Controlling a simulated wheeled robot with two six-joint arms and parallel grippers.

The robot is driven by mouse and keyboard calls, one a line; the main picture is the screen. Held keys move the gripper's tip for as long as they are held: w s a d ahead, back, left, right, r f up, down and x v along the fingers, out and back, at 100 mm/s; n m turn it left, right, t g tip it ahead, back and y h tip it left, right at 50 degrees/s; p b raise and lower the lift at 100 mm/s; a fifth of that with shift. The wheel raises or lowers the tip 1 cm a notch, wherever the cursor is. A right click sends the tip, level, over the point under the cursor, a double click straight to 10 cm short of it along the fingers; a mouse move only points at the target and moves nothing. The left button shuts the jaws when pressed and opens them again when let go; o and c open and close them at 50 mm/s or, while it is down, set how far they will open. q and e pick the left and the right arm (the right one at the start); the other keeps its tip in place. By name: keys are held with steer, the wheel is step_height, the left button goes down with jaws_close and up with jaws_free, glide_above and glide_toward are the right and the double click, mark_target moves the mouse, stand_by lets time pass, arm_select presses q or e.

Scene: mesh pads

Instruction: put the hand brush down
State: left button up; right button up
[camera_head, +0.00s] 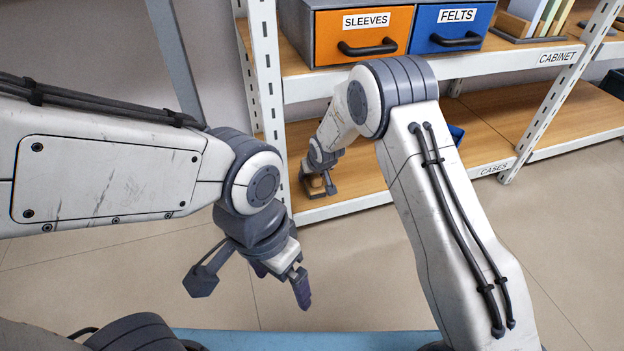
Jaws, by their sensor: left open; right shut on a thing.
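My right gripper (318,184) reaches down to the lower wooden shelf of the rack, near its left front. It is shut on the hand brush (315,187), of which only a small tan and dark part shows. The gripper and wrist hide most of the brush. It is at or just above the shelf board; I cannot tell whether it touches. My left gripper (282,279) is open and empty, pointing down over the floor in front of the rack.
The lower shelf (350,190) has bare board around the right gripper. A blue item (456,134) on it is partly hidden by my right arm. Above are an orange SLEEVES drawer (362,22) and a blue FELTS drawer (450,18). A white upright (268,90) stands close left.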

steer(key=shift+r, duration=0.15)
steer(key=shift+f, duration=0.2)
steer(key=o, duration=1.2)
steer(key=shift+r, duration=0.2)
steer(key=p+v, duration=0.4)
steer(key=v, duration=0.8)
steer(key=shift+w, duration=0.1)
steer(key=shift+f, duration=0.1)
